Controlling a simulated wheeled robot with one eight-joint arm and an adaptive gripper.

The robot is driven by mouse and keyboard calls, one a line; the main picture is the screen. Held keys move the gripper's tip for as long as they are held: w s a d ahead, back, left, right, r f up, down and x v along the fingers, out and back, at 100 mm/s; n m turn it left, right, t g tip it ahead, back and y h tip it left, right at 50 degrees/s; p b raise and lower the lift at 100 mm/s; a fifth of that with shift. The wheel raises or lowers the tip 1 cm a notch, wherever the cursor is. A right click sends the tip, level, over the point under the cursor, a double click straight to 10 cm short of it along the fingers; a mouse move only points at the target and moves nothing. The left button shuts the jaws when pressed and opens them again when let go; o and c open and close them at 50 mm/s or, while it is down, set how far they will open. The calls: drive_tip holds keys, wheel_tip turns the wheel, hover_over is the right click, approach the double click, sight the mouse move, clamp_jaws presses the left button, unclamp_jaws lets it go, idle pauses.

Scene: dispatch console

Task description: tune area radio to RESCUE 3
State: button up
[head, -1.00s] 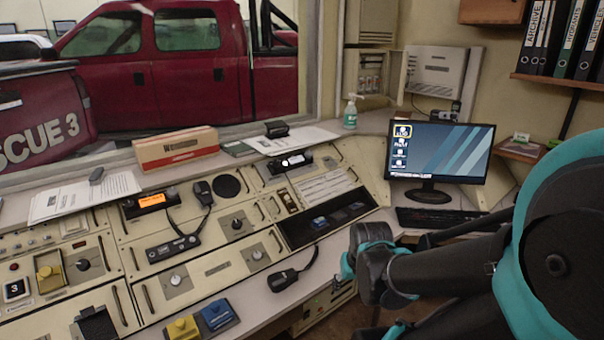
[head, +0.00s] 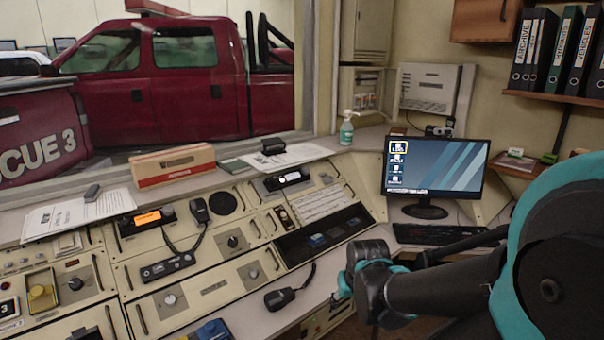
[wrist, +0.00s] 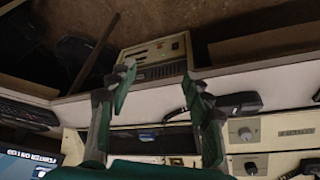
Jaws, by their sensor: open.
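A radio with a lit orange display (head: 147,218) stands at the back left of the console, with a corded hand microphone (head: 199,211) to its right. A second, dark radio (head: 287,180) with a pale display stands further right. I cannot read which is the area radio, and the display text is too small. My gripper (head: 345,287) is at the console's front edge, right of a black desk microphone (head: 280,298) and well away from both radios. In the wrist view my gripper (wrist: 157,82) is open and empty, its fingers apart over the white desk edge.
A cardboard box (head: 173,166) and papers (head: 72,214) lie on the back ledge. A monitor (head: 435,165) and keyboard (head: 437,234) stand to the right.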

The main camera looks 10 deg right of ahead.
idle(0.5)
drive_tip(key=w+r+m+y, duration=0.1)
drive_tip(key=w+r, duration=1)
drive_tip(key=w, duration=0.5)
drive_tip(key=w+r+m+t+y, duration=0.1)
drive_tip(key=w+r+m, duration=0.1)
drive_tip(key=w+r, duration=1.1)
drive_tip(key=w+r+m+y, duration=0.1)
drive_tip(key=w+r, duration=0.7)
drive_tip(key=w, duration=1.2)
approach(306, 169)
drive_tip(key=x, duration=0.8)
drive_tip(key=shift+w+a+f, duration=0.1)
drive_tip(key=shift+w+f, duration=0.05)
drive_tip(key=shift+f, duration=0.15)
drive_tip(key=c, duration=1.1)
